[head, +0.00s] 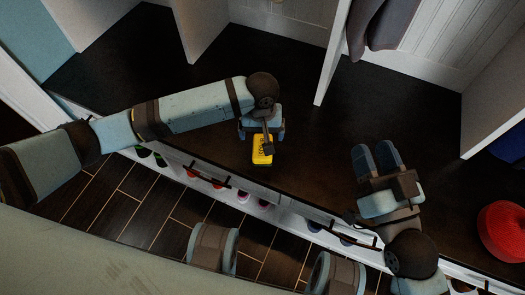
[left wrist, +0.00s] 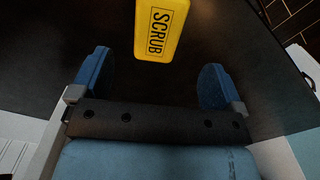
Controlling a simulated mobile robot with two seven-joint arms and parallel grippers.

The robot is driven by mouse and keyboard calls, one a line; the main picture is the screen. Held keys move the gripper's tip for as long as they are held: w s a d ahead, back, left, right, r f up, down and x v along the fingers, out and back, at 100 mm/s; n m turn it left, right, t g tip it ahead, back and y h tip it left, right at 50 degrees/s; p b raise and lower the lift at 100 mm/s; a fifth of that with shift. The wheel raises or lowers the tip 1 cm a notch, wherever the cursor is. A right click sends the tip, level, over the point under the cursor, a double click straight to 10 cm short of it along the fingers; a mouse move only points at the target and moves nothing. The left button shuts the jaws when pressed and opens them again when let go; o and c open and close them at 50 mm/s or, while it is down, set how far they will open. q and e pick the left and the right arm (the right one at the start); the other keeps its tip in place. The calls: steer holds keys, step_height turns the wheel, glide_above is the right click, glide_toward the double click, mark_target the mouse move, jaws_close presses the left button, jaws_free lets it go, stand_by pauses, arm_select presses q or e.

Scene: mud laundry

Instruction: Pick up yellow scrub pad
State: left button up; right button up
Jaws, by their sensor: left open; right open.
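The yellow scrub pad (head: 262,151), lettered SCRUB, lies flat on the dark bench top (head: 300,120), near its front edge. In the left wrist view the pad (left wrist: 165,30) shows at the top, ahead of and between the open fingers, with no finger touching it. My left gripper (head: 262,130) is over the bench right behind the pad, and part of my arm overlaps it in the head view. The left wrist view shows this gripper (left wrist: 158,85) open and empty. My right gripper (head: 375,158) is open and empty over the bench to the right.
White upright dividers (head: 333,50) stand at the back of the bench. Dark clothing (head: 380,22) hangs at the upper right. A round red object (head: 503,230) sits at the far right. Several shoes show below the front edge. The bench between my grippers is clear.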

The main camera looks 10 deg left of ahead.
arm_select(q)
step_height(320, 180, down, 3)
steer(key=shift+r+b, duration=0.15)
steer(key=shift+b, duration=0.25)
step_height(320, 180, down, 5)
steer(key=b, duration=0.3)
steer(key=shift+d, duration=0.1)
arm_select(e)
steer(key=f, duration=0.1)
steer(key=f+g, duration=0.1)
steer(key=f, duration=0.1)
steer(key=f+g, duration=0.1)
steer(key=f, duration=0.1)
steer(key=shift+w+a, duration=0.15)
steer(key=shift+a, duration=0.2)
arm_select(q)
steer(key=c, duration=1.1)
steer(key=shift+r, duration=0.1)
arm_select(e)
steer(key=shift+r, duration=0.1)
